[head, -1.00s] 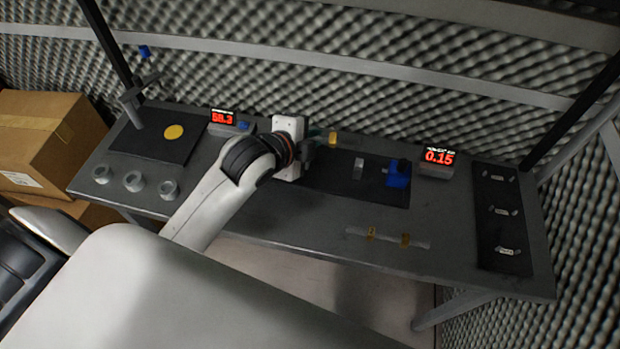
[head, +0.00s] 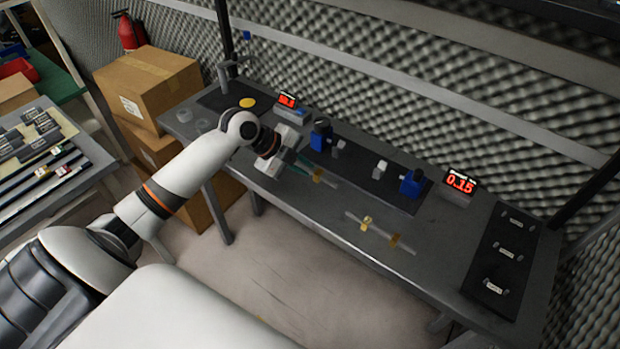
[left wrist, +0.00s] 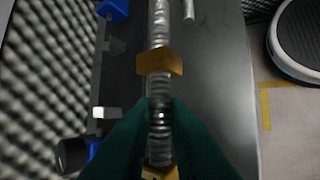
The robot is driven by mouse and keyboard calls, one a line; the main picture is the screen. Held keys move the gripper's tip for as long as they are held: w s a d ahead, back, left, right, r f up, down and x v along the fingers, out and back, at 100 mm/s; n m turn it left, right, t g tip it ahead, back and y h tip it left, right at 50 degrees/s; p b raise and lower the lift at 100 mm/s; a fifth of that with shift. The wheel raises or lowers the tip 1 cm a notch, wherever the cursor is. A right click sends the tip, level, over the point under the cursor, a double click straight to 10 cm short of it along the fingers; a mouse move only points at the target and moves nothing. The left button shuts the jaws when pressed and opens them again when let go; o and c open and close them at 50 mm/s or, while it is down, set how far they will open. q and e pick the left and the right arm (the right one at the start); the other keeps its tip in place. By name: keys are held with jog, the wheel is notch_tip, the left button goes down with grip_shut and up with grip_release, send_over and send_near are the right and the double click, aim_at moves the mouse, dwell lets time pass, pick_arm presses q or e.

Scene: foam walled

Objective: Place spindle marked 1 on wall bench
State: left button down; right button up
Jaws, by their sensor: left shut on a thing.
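My left gripper (head: 300,164) is shut on a metal spindle (head: 331,182) with brass-coloured collars. It holds the spindle over the front part of the grey wall bench (head: 335,215). In the left wrist view the spindle (left wrist: 159,100) runs straight up from between the dark fingertips (left wrist: 158,112), with one brass collar ahead of them and another close below. A similar spindle (head: 380,232) with two brass collars lies on the bench, to the right. I cannot read a number on either spindle. My right gripper is not in view.
Behind the held spindle, blue blocks (head: 321,137) (head: 411,183) stand on a dark mat. A red display (head: 460,187) reads 0.15. A dark mat with small labelled parts (head: 507,250) lies at the right end. Cardboard boxes (head: 148,85) stand left; another table (head: 50,178) is further left.

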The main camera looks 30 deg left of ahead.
aim_at(312, 191)
pick_arm(q)
jog(key=shift+f, duration=0.95)
jog(key=shift+d+f, duration=0.1)
jog(key=shift+f, duration=0.15)
notch_tip(312, 191, down, 3)
jog(key=shift+f+p, duration=0.2)
jog(key=shift+p, duration=0.2)
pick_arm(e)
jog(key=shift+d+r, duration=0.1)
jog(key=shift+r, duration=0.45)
pick_arm(q)
jog(key=shift+s+f+b, duration=0.15)
jog(key=shift+f+b, duration=0.4)
jog(key=shift+b, duration=0.05)
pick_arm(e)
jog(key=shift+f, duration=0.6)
